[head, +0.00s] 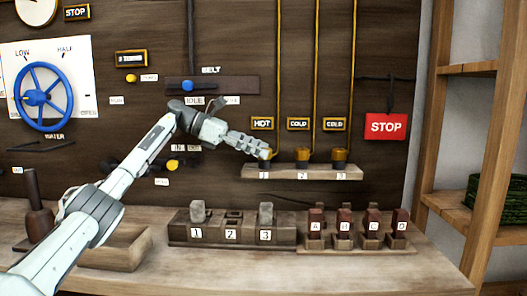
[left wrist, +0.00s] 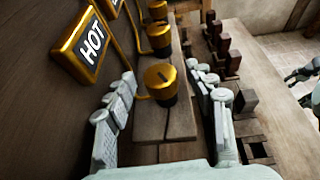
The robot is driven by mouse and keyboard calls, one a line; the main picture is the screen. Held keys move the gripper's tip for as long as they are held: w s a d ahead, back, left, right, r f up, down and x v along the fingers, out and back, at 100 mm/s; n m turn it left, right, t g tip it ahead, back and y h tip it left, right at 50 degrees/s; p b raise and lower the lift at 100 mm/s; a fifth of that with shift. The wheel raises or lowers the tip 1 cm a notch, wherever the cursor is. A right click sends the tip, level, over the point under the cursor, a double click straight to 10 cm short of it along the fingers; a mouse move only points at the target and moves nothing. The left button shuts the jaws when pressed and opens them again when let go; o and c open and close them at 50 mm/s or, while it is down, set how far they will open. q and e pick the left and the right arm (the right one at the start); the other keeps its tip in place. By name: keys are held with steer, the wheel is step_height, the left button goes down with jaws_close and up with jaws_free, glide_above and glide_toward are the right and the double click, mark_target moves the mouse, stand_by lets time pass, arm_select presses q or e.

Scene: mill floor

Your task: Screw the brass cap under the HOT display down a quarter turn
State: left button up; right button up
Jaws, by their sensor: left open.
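The HOT display (head: 262,123) hangs on the dark board above a small wooden shelf (head: 310,173). The brass cap under it (head: 266,154) sits on a dark base at the shelf's left end, by label 1. In the left wrist view this cap (left wrist: 160,77) stands upright with a dark slot on top. My left gripper (head: 262,151) is at the cap. In the left wrist view its open fingers (left wrist: 160,105) stand either side of the cap, with gaps showing. The HOT display also shows there (left wrist: 88,45). My right gripper (left wrist: 302,75) shows partly at the right edge.
Two more brass caps (head: 302,154) (head: 339,155) stand under COLD displays (head: 298,123) to the right. Below are a block rack (head: 285,238) and lettered blocks (head: 345,226) on the bench. A red STOP sign (head: 386,126) hangs at right. A blue wheel (head: 43,97) is at left.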

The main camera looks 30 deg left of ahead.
arm_select(q)
steer(key=v, duration=1)
steer(key=shift+s, duration=0.15)
